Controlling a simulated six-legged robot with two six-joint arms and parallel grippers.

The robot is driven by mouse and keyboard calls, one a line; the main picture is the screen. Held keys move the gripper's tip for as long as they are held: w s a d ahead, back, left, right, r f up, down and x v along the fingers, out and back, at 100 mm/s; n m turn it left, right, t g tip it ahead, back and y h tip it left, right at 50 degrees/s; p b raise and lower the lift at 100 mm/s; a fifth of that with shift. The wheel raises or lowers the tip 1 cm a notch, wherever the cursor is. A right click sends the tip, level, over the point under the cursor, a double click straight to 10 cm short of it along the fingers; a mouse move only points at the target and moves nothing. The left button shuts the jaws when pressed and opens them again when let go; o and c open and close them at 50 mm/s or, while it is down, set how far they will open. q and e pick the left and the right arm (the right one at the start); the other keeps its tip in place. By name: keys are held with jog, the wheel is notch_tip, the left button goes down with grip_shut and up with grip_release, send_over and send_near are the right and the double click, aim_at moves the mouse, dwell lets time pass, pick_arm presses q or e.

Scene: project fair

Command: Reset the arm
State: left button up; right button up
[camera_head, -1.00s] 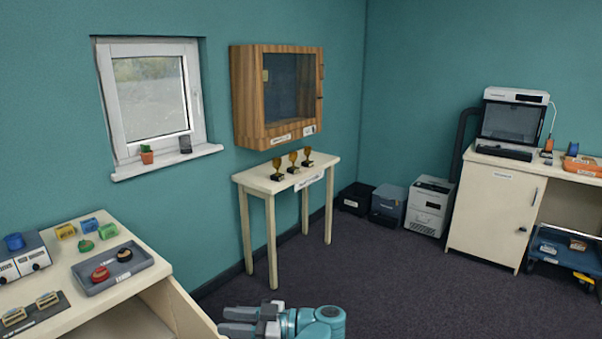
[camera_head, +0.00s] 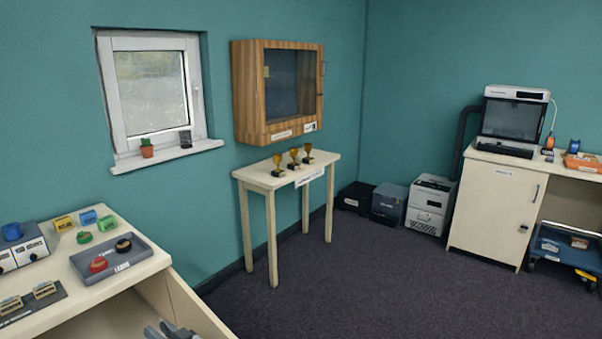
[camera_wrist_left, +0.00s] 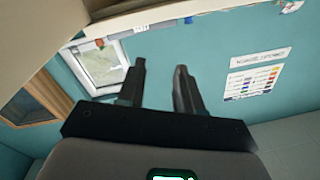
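My left gripper (camera_head: 172,331) shows only as grey fingertips at the bottom edge of the head view, in front of the cream workbench at the left. In the left wrist view the two dark fingers of the left gripper (camera_wrist_left: 160,85) stand apart with nothing between them. Behind them are the teal wall and the window (camera_wrist_left: 100,68). The rest of the left arm is below the head view. My right gripper is in neither view.
The cream workbench (camera_head: 150,268) at the left bears a grey tray (camera_head: 135,259) and several small items. A narrow table (camera_head: 262,182) with three trophies stands under a wooden wall cabinet (camera_head: 250,95).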

pick_arm(q)
jog(key=s+d+f+m+g+h, duration=0.1)
jog(key=s+d+f+m+h, duration=0.2)
jog(key=s+d+f+h, duration=0.55)
jog(key=s+d+f+m+g+h, duration=0.1)
jog(key=s+d+f+m+h, duration=0.35)
jog(key=f, duration=0.65)
jog(key=s+d+f+n+g+h, duration=0.1)
jog(key=s+d+g+h, duration=0.2)
jog(key=s, duration=0.9)
jog(key=s+d+f+n+g+h, duration=0.1)
jog(key=s+d+g+h, duration=0.2)
jog(key=s+d, duration=0.3)
jog(key=s+g, duration=0.1)
jog(key=s, duration=0.4)
jog(key=shift+s+d+f+n+g+b, duration=0.3)
jog(key=shift+s+n+g+b, duration=0.05)
jog(key=shift+s+g+b, duration=0.05)
jog(key=shift+a, duration=0.15)
